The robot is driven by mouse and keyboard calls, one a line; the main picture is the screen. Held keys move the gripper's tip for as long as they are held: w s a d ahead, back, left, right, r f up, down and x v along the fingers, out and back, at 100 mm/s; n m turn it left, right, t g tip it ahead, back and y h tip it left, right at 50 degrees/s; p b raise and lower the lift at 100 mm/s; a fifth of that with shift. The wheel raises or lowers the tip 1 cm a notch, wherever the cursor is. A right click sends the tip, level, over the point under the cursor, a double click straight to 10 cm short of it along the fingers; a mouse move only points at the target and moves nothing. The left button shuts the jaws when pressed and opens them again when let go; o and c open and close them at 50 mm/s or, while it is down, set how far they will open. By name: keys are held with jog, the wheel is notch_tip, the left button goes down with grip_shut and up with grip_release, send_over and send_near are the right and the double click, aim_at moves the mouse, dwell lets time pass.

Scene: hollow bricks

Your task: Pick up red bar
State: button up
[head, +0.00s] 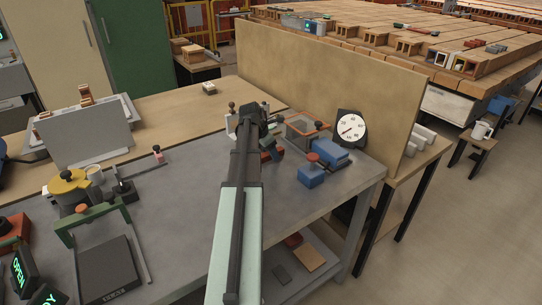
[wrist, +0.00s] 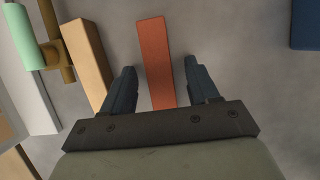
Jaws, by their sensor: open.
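The red bar (wrist: 156,60) lies flat on the grey surface in the wrist view, its long side running up the picture. My gripper (wrist: 159,68) is open, with one dark finger to the left of the bar and one to the right. A clear gap shows between the bar and each finger. The bar's near end is hidden behind the gripper's body. In the head view my arm reaches over the grey bench (head: 190,190), and its dark end hides most of what lies beneath it.
A tan wooden bar (wrist: 86,62) lies left of the red bar, beside a pale green and brass piece (wrist: 22,36). A blue block (wrist: 305,24) is at the upper right. In the head view a dial (head: 350,128) and blue box (head: 330,158) stand right of my arm.

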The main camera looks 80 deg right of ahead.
grip_shut()
dwell(0.5)
notch_tip(320, 180, up, 10)
dwell(0.7)
